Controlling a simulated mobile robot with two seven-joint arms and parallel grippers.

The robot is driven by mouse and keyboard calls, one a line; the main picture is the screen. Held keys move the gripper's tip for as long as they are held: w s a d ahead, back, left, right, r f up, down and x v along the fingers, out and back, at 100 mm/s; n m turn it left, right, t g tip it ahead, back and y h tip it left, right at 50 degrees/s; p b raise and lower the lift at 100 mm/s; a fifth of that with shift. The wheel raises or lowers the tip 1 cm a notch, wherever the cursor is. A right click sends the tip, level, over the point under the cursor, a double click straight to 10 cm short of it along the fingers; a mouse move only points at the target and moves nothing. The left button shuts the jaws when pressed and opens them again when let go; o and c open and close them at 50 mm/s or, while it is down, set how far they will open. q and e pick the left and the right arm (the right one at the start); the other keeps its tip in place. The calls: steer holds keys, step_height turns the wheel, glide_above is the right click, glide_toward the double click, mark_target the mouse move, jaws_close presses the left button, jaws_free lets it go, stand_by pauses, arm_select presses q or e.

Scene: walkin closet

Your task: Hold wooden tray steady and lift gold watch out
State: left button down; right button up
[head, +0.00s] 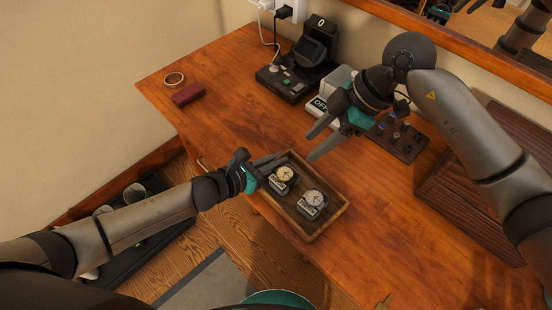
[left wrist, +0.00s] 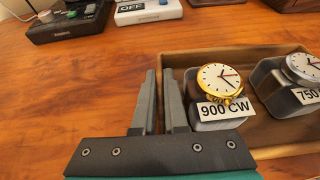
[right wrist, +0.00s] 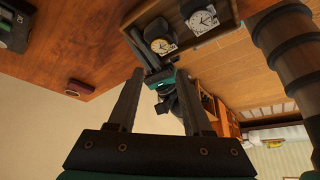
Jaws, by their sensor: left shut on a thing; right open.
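The wooden tray (head: 324,226) sits on the desk with two watches in it, each on a dark stand. The gold watch (head: 285,173) is on the left one; its label reads "900 CW" in the left wrist view (left wrist: 219,80). A silver watch (head: 314,197) stands to its right. My left gripper (head: 268,162) is shut on the tray's left wall, with one finger on each side, beside the gold watch. My right gripper (head: 312,147) is open and empty, above the tray's back edge and apart from the gold watch.
Behind the tray stand a white device marked "OFF" (head: 322,112), a dark board with knobs (head: 403,140) and a black device reading 0 (head: 315,45). A slatted wooden box (head: 480,160) stands right. The desk's left middle is clear.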

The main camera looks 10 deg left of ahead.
mark_target(287, 173)
stand_by(0.6)
steer(key=o, duration=0.3)
steer(key=shift+o, duration=0.8)
steer(key=shift+f+n, duration=0.1)
steer(key=shift+n, duration=0.5)
steer(key=shift+o, duration=1.1)
steer(key=n, duration=0.2)
steer(key=shift+s+d+f+n+t, duration=0.15)
steer(key=shift+f+n+t, duration=0.1)
steer(key=shift+n+t, duration=0.15)
steer(key=shift+s+a+f+n+t, duration=0.1)
steer(key=shift+a+f+n+t, duration=0.65)
steer(key=shift+f+n, duration=2.35)
steer(key=shift+s+a+f+n+t, duration=0.2)
steer(key=shift+a+f+n, duration=0.85)
steer(key=shift+n, duration=4.25)
steer(key=shift+w+a+f+n+t, duration=0.1)
steer(key=shift+a+f+n+t, duration=0.95)
steer(key=shift+n, duration=3.15)
